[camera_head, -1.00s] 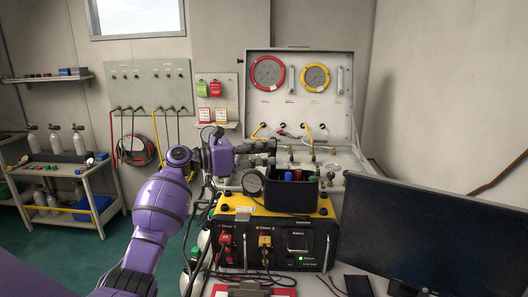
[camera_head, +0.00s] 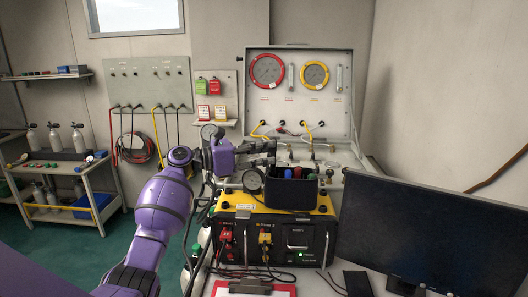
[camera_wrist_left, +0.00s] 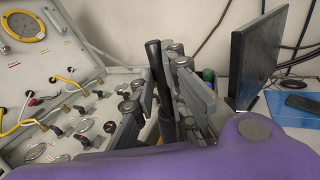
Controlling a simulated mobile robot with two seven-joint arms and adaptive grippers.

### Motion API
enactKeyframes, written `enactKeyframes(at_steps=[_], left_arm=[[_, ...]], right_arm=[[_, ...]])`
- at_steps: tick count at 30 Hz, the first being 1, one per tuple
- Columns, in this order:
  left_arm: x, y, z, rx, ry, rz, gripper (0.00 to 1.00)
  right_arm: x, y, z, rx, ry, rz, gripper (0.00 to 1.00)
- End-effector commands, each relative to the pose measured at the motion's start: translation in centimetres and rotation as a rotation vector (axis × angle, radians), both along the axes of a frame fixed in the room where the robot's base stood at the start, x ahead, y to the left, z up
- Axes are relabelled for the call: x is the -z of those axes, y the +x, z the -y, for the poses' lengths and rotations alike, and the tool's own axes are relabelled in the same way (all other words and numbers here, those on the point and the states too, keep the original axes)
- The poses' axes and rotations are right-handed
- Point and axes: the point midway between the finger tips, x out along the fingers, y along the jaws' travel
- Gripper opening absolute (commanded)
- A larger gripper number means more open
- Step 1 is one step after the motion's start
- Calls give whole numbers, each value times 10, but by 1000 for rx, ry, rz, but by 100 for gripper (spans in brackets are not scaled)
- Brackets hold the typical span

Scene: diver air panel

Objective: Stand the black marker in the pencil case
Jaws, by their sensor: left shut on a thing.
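The pencil case (camera_head: 290,197) is a dark open-topped box on top of the yellow-and-black control box, with blue, red and green things standing in it. My left gripper (camera_head: 268,153) is above the case and slightly to its left in the head view. In the left wrist view its fingers (camera_wrist_left: 160,85) are shut on the black marker (camera_wrist_left: 154,58), which stands roughly upright between them. The marker's lower end is hidden by the fingers and wrist. In the head view the marker is too small to make out. My right gripper is not in view.
A monitor (camera_head: 430,230) stands close on the right. The open gauge panel (camera_head: 300,95), with valves and yellow hoses, is behind. A red clipboard (camera_head: 283,291) lies in front.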

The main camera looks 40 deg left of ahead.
Motion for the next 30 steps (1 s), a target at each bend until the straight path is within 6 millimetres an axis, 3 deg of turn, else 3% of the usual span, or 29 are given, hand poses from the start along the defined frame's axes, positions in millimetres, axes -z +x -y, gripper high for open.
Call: enactKeyframes(at_steps=[30], left_arm=[[14,0,0,0,-1,1,0]], right_arm=[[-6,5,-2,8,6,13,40]])
